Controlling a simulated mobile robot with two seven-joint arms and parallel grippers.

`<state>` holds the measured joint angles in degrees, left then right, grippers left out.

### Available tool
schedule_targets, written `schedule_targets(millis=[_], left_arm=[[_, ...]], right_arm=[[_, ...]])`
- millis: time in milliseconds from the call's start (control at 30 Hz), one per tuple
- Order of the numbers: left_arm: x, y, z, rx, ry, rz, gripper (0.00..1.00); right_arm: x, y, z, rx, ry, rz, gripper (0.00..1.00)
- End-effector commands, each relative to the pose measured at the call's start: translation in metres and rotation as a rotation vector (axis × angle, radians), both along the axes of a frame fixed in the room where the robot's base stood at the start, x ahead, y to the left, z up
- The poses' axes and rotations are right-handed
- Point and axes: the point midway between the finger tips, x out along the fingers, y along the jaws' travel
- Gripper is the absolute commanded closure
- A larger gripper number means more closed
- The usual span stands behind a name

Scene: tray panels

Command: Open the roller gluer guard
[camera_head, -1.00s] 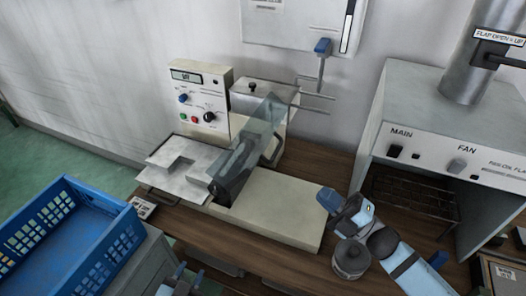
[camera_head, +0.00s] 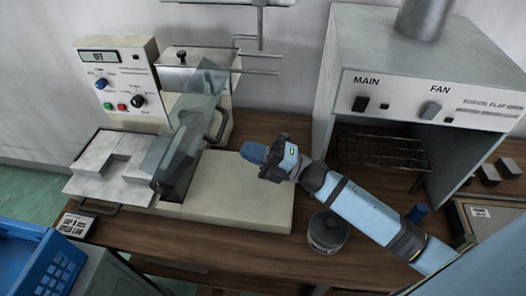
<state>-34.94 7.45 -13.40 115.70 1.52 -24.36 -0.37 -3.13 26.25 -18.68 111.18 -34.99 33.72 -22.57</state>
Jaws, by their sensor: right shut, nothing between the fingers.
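The roller gluer is a cream machine (camera_head: 240,207) on the wooden bench. Its guard (camera_head: 190,135) is a see-through grey panel that stands tilted across the middle, over the dark roller area. A dark loop handle (camera_head: 217,126) shows at the guard's right side. My right gripper (camera_head: 250,153) is shut and empty, to the right of the guard and apart from it, over the machine's flat cream top. Its arm comes in from the lower right. My left gripper is not in view.
A control panel (camera_head: 117,80) with knobs stands behind, left of the guard. A metal plate (camera_head: 105,175) lies at left. A round grey pot (camera_head: 326,232) sits below my right arm. A hooded unit (camera_head: 345,100) stands at right, a blue crate (camera_head: 30,262) at lower left.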

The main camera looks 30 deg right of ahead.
Motion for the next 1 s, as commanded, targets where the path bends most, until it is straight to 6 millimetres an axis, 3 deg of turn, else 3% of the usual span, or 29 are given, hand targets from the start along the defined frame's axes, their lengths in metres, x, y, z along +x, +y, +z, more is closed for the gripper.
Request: schedule_targets(millis=[300,767,1000], left_arm=[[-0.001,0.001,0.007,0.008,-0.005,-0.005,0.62],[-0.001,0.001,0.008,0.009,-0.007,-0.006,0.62],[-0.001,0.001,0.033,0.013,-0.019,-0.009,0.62]], right_arm=[[0.021,0.032,0.018,0.0,0.001,0.0,1.0],[0.023,0.036,0.019,-0.002,0.001,0.0,1.0],[0.025,0.039,0.032,-0.045,0.03,0.001,1.0]])
